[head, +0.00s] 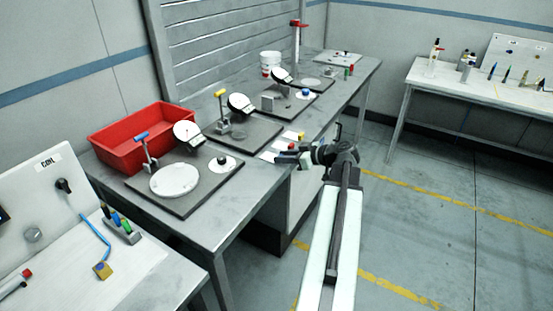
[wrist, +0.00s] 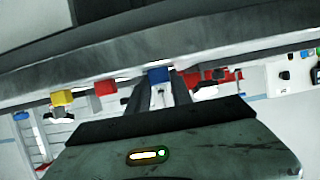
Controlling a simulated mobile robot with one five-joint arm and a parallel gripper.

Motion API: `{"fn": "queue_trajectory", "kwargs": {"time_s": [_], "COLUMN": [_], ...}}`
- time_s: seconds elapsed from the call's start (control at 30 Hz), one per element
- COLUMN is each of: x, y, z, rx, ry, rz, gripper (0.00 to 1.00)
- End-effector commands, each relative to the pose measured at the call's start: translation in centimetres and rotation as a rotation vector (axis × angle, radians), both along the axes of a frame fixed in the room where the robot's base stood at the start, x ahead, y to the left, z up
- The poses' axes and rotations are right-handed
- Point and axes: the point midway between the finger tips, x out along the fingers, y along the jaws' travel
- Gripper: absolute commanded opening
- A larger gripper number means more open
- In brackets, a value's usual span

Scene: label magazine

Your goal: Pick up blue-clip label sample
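The blue-clip label sample (wrist: 158,75) shows in the wrist view as a blue clip with a little white beside it, in the gap between my two fingers. My gripper (wrist: 158,93) has its dark fingers apart, one on each side of the blue clip. I cannot tell whether they touch it. In the head view my gripper (head: 284,154) is at the front edge of the long bench, over white label cards (head: 270,157). The blue clip cannot be made out there, likely hidden by the gripper.
A yellow clip (wrist: 62,98) and a red clip (wrist: 104,88) sit left of the blue one in the wrist view. On the long bench (head: 205,225) are dial stands on dark plates (head: 245,140) and a red bin (head: 128,140). The floor at right is clear.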

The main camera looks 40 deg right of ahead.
Motion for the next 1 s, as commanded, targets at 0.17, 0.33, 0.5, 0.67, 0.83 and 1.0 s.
{"fn": "queue_trajectory", "kwargs": {"time_s": [0.17,0.33,0.5,0.67,0.83,1.0], "x": [0.0,0.0,-0.1,-0.1,-3.0,-6.5], "y": [0.0,0.0,-0.1,-0.1,-3.2,-6.5], "z": [0.0,0.5,2.2,4.5,4.0,4.5], "rx": [0.0,0.0,0.0,0.0,0.0,0.0], "ry": [0.0,0.0,0.0,0.0,0.0,-0.001], "rz": [0.0,0.0,-0.001,-0.001,-0.005,-0.005], "gripper": [0.0,0.0,0.0,0.0,0.0,0.0]}}
